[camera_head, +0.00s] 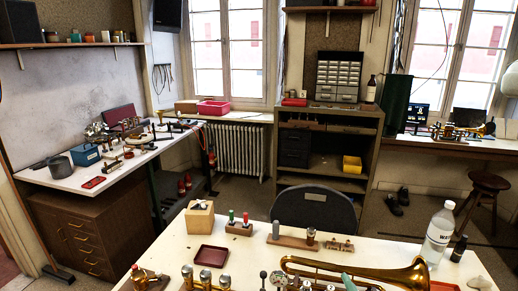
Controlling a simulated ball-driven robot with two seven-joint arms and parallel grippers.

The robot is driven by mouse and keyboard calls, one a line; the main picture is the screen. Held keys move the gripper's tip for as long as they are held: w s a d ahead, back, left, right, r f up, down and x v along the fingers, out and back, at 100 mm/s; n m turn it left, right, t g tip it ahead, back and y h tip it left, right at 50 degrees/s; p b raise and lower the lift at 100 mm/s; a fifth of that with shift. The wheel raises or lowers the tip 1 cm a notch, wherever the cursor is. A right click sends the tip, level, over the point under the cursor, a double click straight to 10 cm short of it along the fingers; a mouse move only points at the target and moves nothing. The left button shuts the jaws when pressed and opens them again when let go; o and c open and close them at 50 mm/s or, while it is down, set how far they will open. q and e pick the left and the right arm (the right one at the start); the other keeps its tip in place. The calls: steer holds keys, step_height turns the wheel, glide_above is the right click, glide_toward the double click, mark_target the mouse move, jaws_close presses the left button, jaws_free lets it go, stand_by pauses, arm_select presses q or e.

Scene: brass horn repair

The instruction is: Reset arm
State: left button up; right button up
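Neither of my arms or grippers shows in the head view. The white table (370,256) fills the lower right of the picture. On it lies a brass horn (385,274) with its bell toward the right. Several silver-topped brass parts (206,279) stand at the table's front edge, cut off by the picture's bottom. A pale green thing (348,282), perhaps a cloth, lies by the horn; I cannot tell what it is.
A wooden block (200,219), a dark red tray (211,256), a small-tool stand (239,228) and a clear bottle (438,236) stand on the table. A dark chair (315,210) is behind it. A cluttered workbench (145,155) is at left, a stool (487,188) at right.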

steer(key=s+d+f+m+g+h, duration=0.1)
steer(key=s+d+f+g+h, duration=0.1)
steer(key=s+d+f+g, duration=0.25)
steer(key=s+d+f+g+h, duration=0.1)
steer(key=s+d+f+g, duration=0.15)
steer(key=s+d, duration=0.4)
steer(key=s+d+f+m+g+h, duration=0.1)
steer(key=s+d+f+g+h, duration=0.2)
steer(key=s, duration=0.5)
steer(key=s+a+f+g+y+b, duration=0.1)
steer(key=s+a+f+y, duration=0.1)
steer(key=f, duration=0.8)
steer(key=s+a+f+g+y+b, duration=0.1)
steer(key=s+f, duration=0.1)
steer(key=f, duration=0.8)
steer(key=s+a+f+g+y, duration=0.1)
steer(key=s+a+f+y, duration=0.1)
steer(key=f, duration=0.8)
steer(key=s+f+m+g+b, duration=0.1)
steer(key=s+f+m+g, duration=0.1)
steer(key=s+f, duration=1.2)
steer(key=s+m, duration=0.1)
steer(key=s, duration=0.2)
steer(key=shift+s+d+f+y+b, duration=0.3)
steer(key=shift+s+f+y+b, duration=0.05)
steer(key=shift+y+b, duration=0.05)
